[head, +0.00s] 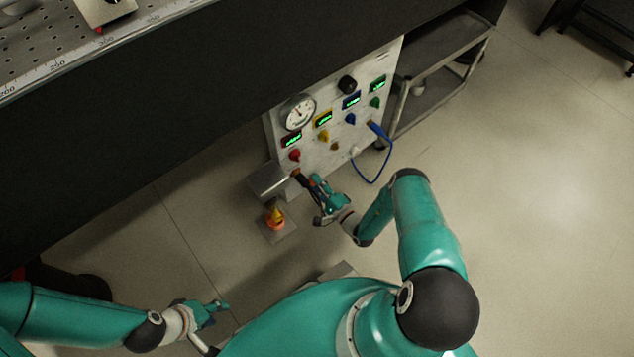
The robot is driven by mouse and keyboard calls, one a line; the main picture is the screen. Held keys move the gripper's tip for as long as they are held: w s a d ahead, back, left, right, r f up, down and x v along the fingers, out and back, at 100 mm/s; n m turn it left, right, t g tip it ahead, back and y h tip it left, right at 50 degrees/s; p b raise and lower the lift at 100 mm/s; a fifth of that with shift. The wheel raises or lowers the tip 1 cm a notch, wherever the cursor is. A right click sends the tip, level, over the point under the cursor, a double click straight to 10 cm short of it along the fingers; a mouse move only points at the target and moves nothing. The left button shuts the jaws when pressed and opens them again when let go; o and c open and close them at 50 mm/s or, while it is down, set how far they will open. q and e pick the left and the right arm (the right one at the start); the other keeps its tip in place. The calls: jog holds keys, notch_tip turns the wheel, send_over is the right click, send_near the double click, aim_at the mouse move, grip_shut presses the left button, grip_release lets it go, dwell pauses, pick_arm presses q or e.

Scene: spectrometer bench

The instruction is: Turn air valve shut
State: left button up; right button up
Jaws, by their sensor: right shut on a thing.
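A pale upright panel (318,157) carries a round gauge (298,112), a black knob (347,84), several lit displays and small red (294,155), yellow (324,137), blue (350,119) and green (375,103) knobs. Their labels are too small to read, so I cannot tell which is the air valve. My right gripper (304,181) is at the panel's lower left, below the red knob, shut on a small dark part with a brownish end (296,173). Its fingers partly hide this part. My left gripper (212,308) is low at the left, away from the panel; its opening is unclear.
A blue cable (371,181) loops from a blue plug at the panel's right. A grey box (268,180) and a plate with an orange-yellow object (275,216) are left of my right gripper. A cart (440,75) stands right of the panel.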

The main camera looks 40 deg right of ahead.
jog(key=shift+s+a+f+n+p, duration=0.1)
jog(key=shift+a+n+p, duration=0.1)
jog(key=shift+n, duration=0.4)
jog(key=shift+a+f+n+p, duration=0.1)
jog(key=shift+n+p, duration=0.05)
jog(key=shift+n, duration=0.45)
jog(key=o, duration=1.1)
jog(key=shift+o, duration=0.3)
jog(key=shift+d, duration=0.15)
jog(key=s, duration=0.7)
jog(key=shift+s+d, duration=0.2)
jog(key=shift+d, duration=0.1)
